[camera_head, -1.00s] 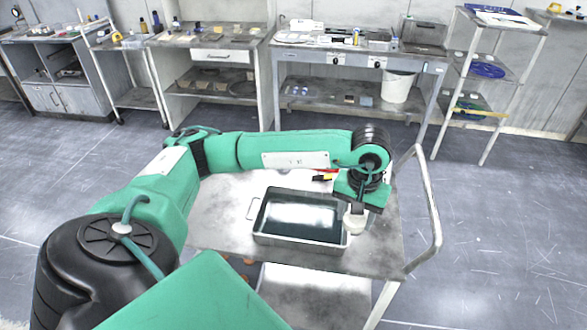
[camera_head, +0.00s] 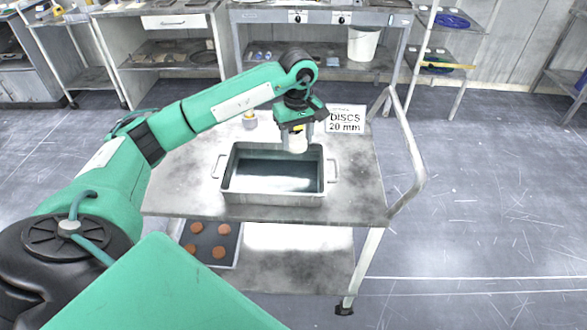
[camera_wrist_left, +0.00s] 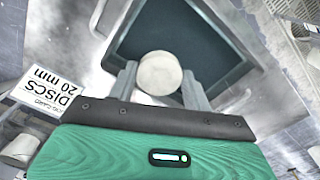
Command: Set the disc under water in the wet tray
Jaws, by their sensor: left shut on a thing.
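The wet tray (camera_head: 272,199) is a grey metal pan with side handles on the cart top, with dark, shiny water inside. My left gripper (camera_head: 297,138) is above the tray's back right part in the head view. It is shut on the disc, a pale off-white round piece (camera_wrist_left: 160,73) between the two fingers (camera_wrist_left: 158,85) in the wrist view. In that view the disc overlaps the tray's dark interior (camera_wrist_left: 180,30). The disc appears above the tray; its exact height over the water cannot be told. My right gripper is not in view.
A card reading "DISCS 20 mm" (camera_head: 345,119) stands behind the tray on the right. A small pale object with a yellowish part (camera_head: 250,121) stands behind the tray. The cart's rail (camera_head: 408,140) is at the right. The cart top left of the tray is clear.

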